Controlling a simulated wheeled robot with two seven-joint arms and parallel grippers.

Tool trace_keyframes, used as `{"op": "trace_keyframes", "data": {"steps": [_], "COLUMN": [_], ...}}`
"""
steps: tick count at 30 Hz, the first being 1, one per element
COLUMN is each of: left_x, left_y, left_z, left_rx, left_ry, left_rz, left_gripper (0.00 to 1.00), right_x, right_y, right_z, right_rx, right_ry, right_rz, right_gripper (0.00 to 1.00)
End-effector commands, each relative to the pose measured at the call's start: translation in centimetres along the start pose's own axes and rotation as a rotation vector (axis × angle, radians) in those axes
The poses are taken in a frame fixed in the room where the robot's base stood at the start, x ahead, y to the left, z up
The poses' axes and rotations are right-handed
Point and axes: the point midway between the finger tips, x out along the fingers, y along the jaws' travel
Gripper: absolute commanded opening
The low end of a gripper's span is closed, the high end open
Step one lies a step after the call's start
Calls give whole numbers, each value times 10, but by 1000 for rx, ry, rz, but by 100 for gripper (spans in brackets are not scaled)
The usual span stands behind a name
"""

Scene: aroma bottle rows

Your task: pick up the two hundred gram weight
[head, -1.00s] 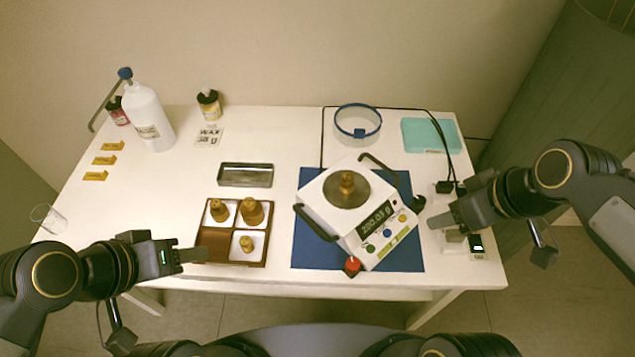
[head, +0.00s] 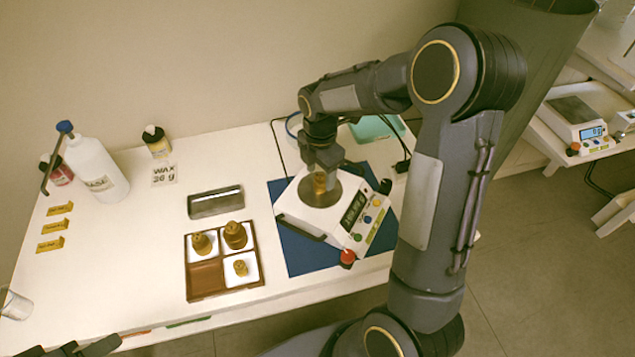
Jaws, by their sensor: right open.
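The brass weight (head: 320,184) stands on the round steel pan (head: 325,198) of the white digital balance (head: 298,208). My right gripper (head: 322,168) is open and points down at the weight from above. Its fingers hide the weight's top, and I cannot tell whether they touch it. The balance display (head: 353,211) is too small to read now. Of my left gripper, only a dark part (head: 85,348) shows at the bottom left edge, and its jaws cannot be made out.
A brown weight box (head: 224,295) holds brass weights in three compartments; its lower left one is empty. A metal tray (head: 215,203) lies behind it. A white bottle (head: 97,170) stands at the left. My right arm covers the table's right side.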

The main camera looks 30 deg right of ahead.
Motion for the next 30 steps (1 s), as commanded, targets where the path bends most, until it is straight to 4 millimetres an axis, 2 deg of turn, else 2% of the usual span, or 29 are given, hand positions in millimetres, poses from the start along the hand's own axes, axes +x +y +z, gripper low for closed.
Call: {"op": "trace_keyframes", "data": {"steps": [3,6,14,26,30], "left_x": [-2,-2,-2,-2,-2], "left_y": [1,1,1,1,1], "left_z": [-1,-1,-1,-1,-1], "left_rx": [0,0,0,0,0], "left_ry": [0,0,0,0,0], "left_rz": [0,0,0,0,0], "left_gripper": [47,47,47,47,47], "right_x": [19,28,31,31,30], "right_y": [0,0,1,1,1], "right_z": [-1,-1,-1,-1,-1], "right_rx": [0,0,1,1,1], "right_ry": [1,1,1,2,1], "right_rz": [-4,-2,2,2,3], "right_gripper": [56,56,56,5,2]}}
